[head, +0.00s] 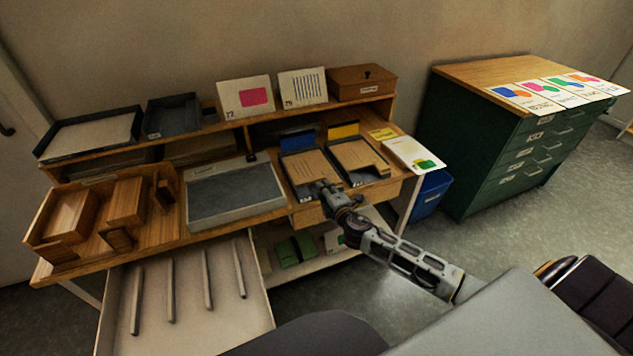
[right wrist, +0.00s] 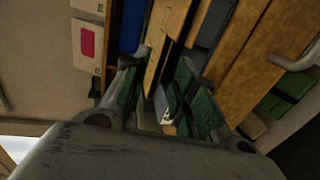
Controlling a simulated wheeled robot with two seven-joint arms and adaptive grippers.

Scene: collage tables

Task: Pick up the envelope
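Brown envelopes lie in two black trays on the table. One envelope (head: 308,168) is in the left tray, and another brown envelope (head: 357,156) is in the right tray. My right gripper (head: 325,188) is at the front edge of the left tray, close to its envelope. In the right wrist view, the green-padded fingers (right wrist: 160,95) stand apart, with a brown edge (right wrist: 162,50) showing between them. I cannot tell whether they touch it. My left gripper is not in view.
A grey board (head: 235,193) lies left of the trays, beside wooden blocks (head: 125,205). A white booklet (head: 412,155) lies on the right end. A green cabinet (head: 480,150) and a blue bin (head: 430,195) stand right. An open drawer (head: 190,325) juts out at front left.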

